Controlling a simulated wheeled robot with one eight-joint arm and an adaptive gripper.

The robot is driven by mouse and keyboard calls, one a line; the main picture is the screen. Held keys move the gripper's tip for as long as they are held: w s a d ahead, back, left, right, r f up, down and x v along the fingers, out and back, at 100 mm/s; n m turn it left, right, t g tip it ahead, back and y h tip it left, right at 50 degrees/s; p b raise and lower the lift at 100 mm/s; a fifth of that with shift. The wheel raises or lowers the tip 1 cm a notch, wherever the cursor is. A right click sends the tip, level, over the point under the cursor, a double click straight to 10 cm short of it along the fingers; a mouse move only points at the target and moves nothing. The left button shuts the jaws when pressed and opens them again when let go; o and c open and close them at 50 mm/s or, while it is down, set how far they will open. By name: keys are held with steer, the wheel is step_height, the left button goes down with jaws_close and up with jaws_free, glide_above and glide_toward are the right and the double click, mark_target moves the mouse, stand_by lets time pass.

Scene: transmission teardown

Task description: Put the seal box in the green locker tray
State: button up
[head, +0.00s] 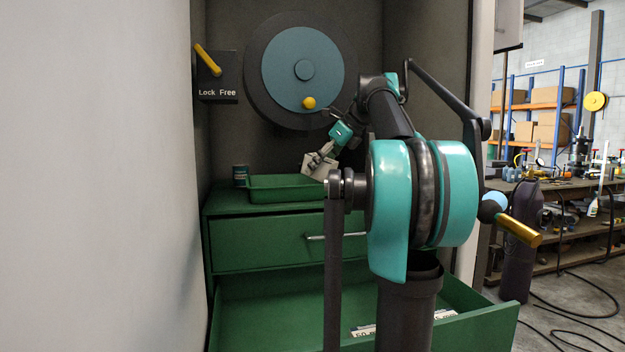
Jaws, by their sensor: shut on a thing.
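The green locker tray (262,195) sits on top of the green cabinet inside the dark locker. My gripper (319,160) reaches down from the upper right and is shut on a small whitish box (314,170), which I take to be the seal box. The box is tilted and shows over the tray's right part in the head view. I cannot tell how high above the tray it is, or whether it touches. My own arm hides the tray's right end, and the fingers cover part of the box.
A small dark can (240,175) stands at the tray's left. The cabinet's upper drawer (265,243) is shut. The lower drawer (265,315) is open, with a labelled item (363,330) inside.

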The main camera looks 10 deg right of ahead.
mark_target(312, 177)
steer(key=shift+w+a+f, duration=0.2)
steer(key=shift+f, duration=0.55)
steer(key=shift+w+a+f, duration=0.15)
steer(key=shift+f, duration=0.55)
steer(key=shift+w+a+r, duration=0.1)
steer(key=shift+a+r, duration=0.05)
steer(key=shift+w+a+r+g+h, duration=0.1)
steer(key=shift+w+a+g+h, duration=0.15)
steer(key=shift+g+h, duration=0.3)
steer(key=shift+w+a+g+h, duration=0.15)
steer(key=shift+w+g+h, duration=0.05)
steer(key=shift+g+h, duration=0.35)
steer(key=shift+d+f, duration=0.1)
steer(key=shift+f, duration=0.7)
steer(key=shift+f, duration=0.65)
steer(key=o, duration=1.3)
steer(key=shift+c, duration=0.2)
steer(key=shift+r, duration=0.15)
